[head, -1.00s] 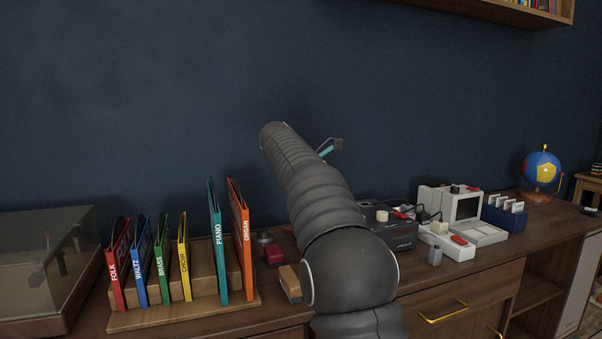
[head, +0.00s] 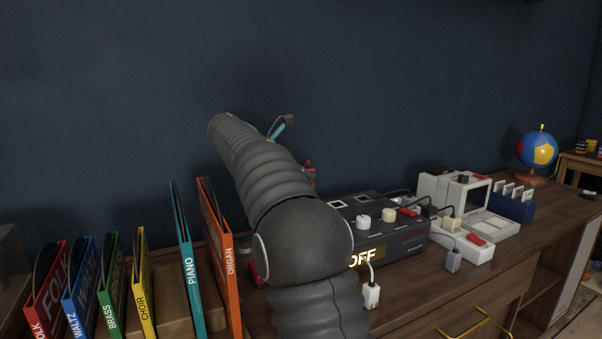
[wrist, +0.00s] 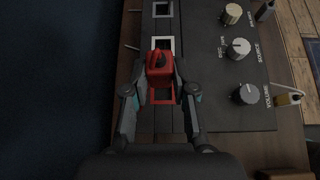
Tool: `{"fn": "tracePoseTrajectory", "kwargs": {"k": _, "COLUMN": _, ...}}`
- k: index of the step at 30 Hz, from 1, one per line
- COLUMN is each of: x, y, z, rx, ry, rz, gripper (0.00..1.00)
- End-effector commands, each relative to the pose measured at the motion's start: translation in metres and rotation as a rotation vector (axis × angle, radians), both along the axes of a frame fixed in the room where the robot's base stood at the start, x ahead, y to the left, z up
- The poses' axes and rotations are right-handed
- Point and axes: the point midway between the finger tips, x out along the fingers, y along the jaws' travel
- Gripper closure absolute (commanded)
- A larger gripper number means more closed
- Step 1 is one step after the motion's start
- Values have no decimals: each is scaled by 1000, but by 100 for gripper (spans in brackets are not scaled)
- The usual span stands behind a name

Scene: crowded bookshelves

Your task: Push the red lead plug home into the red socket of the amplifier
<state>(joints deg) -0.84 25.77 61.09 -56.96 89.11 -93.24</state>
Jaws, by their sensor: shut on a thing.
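The amplifier (head: 408,243) is a dark box with a lit OFF sign and pale knobs in the head view, partly hidden by my arm. In the wrist view its top panel (wrist: 215,90) shows a red-rimmed socket (wrist: 162,98) and white-rimmed sockets. My gripper (wrist: 160,78) is shut on the red lead plug (wrist: 158,63), with one finger on each side. The plug appears over the far edge of the red socket, whose near part is visible. I cannot tell whether the plug touches it. In the head view, a bit of red (head: 311,175) shows behind my arm.
Upright coloured folders (head: 188,262) stand to the left of my arm. A white plug (head: 371,295) hangs in front of the amplifier. White devices (head: 470,215), a blue card box (head: 513,206) and a globe (head: 538,150) stand to the right. Dark wall lies behind.

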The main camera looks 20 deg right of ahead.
Motion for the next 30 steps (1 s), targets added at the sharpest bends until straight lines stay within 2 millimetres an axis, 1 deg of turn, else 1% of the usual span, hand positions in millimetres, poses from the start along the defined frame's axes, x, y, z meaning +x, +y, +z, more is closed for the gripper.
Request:
{"fn": "tracePoseTrajectory", "kwargs": {"k": 8, "x": 2, "y": 1, "z": 6, "rx": 1, "ry": 15, "rz": -20, "gripper": 100}}
{"fn": "tracePoseTrajectory", "kwargs": {"k": 9, "x": 1, "y": 1, "z": -4, "rx": 2, "ry": 15, "rz": -20, "gripper": 100}}
{"fn": "tracePoseTrajectory", "kwargs": {"k": 18, "x": 1, "y": 1, "z": -30, "rx": 2, "ry": 13, "rz": -20, "gripper": 100}}
{"fn": "tracePoseTrajectory", "kwargs": {"k": 24, "x": 1, "y": 1, "z": -45, "rx": 1, "ry": 14, "rz": -20, "gripper": 100}}
{"fn": "tracePoseTrajectory", "kwargs": {"k": 30, "x": 1, "y": 1, "z": -54, "rx": 2, "ry": 12, "rz": -21, "gripper": 100}}
